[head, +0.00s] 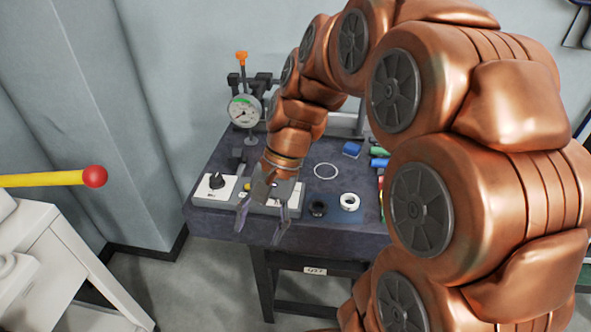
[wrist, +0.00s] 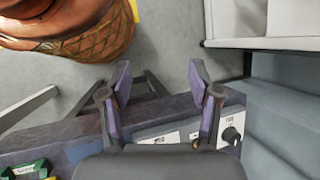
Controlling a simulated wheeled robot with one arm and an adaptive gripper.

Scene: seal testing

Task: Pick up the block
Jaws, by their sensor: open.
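A small blue block (head: 351,149) lies on the dark table (head: 232,219) in the head view, right of and behind my gripper. My gripper (head: 260,229) hangs at the table's front edge, in front of a grey control box (head: 256,201). In the wrist view my gripper (wrist: 160,78) has its two fingers wide apart with nothing between them. The blue block cannot be made out in the wrist view. My arm covers part of the table's right side in the head view.
A dial gauge (head: 244,111) on a stand rises behind the control box. A white ring (head: 349,202), a black ring (head: 317,208) and a thin white ring (head: 325,171) lie on the table. Coloured pieces lie near my arm. A yellow bar with a red knob (head: 95,177) juts in left.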

